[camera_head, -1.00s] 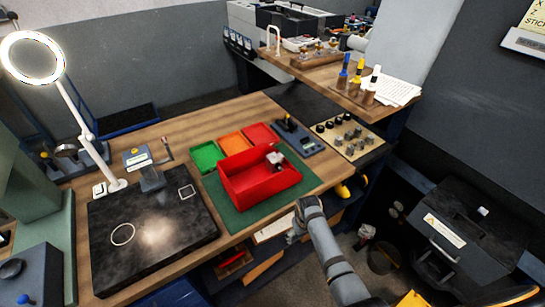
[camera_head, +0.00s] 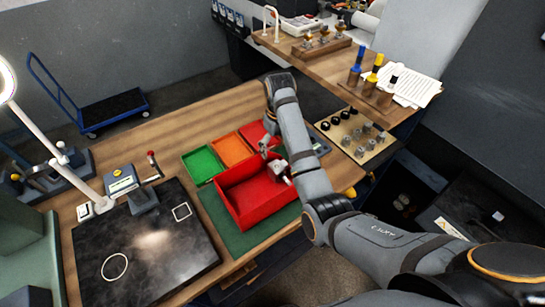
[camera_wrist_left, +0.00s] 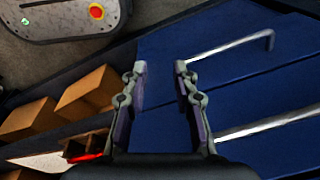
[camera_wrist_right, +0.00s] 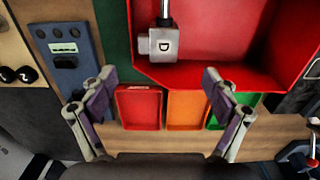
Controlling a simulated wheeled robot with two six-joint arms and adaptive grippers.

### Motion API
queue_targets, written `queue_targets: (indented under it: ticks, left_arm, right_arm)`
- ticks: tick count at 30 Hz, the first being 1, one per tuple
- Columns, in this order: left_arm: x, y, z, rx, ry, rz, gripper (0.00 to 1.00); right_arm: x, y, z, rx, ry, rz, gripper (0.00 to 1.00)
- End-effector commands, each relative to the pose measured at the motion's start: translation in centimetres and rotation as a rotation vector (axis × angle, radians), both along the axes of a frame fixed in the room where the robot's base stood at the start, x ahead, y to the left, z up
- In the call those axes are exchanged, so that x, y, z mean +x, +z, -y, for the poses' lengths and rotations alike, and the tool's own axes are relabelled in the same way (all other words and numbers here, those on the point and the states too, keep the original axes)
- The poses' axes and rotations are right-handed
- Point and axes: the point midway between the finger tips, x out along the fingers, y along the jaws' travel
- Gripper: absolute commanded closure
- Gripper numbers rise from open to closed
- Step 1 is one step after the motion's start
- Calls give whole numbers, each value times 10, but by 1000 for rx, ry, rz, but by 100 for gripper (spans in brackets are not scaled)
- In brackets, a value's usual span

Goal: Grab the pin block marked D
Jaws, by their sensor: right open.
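The pin block marked D (camera_wrist_right: 163,45) is a light grey block with a dark letter D on a white label and a metal pin. In the right wrist view it is at the top middle, in the red bin (camera_wrist_right: 225,75). In the head view the block (camera_head: 277,168) shows at the right end of the red bin (camera_head: 240,205). My right gripper (camera_wrist_right: 157,80) is open and empty above the bin area, its fingers apart, with the block beyond the fingertips. My left gripper (camera_wrist_left: 160,72) is open and empty, seen only in the left wrist view.
Green (camera_head: 201,165), orange (camera_head: 232,148) and red (camera_head: 256,133) trays lie behind the bin. A dark plate (camera_head: 145,250) lies to its left. A board with several knobs (camera_head: 358,135) is at right. Blue drawers with handles (camera_wrist_left: 235,75) face my left gripper.

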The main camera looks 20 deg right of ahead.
Motion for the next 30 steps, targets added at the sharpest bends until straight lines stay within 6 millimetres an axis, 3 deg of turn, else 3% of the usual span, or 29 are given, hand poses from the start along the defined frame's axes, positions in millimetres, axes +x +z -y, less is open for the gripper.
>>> queue_targets:
  ticks: [2, 5, 9, 13, 17, 21, 24, 29, 30]
  left_arm:
    - [3, 0, 0, 0, 0, 3, 72]
    - [-7, -4, -1, 1, 0, -11, 72]
    - [-38, -24, -2, 3, 1, -57, 72]
    - [-56, -49, -2, 2, 2, -81, 72]
    - [-49, -60, -2, 3, 2, -71, 72]
    - [-20, -57, -2, 2, 0, -28, 72]
    - [-8, -65, -2, 2, 0, -9, 72]
    - [-19, -85, -2, 2, 0, -26, 72]
    - [-24, -76, -2, 2, 1, -35, 72]
  right_arm:
    - [0, 1, -1, 1, 2, -1, 12]
    - [0, -3, 0, 0, 2, -1, 12]
    - [0, -21, 0, 0, 1, -1, 12]
    - [0, -45, 0, 0, 1, -1, 12]
    - [0, -56, 0, 0, 1, 1, 12]
    - [0, -54, 1, 0, 1, 1, 12]
    - [1, -64, 2, 0, 1, 0, 12]
    - [4, -90, 7, -1, 0, -3, 12]
    - [4, -90, 6, 0, 1, -4, 12]
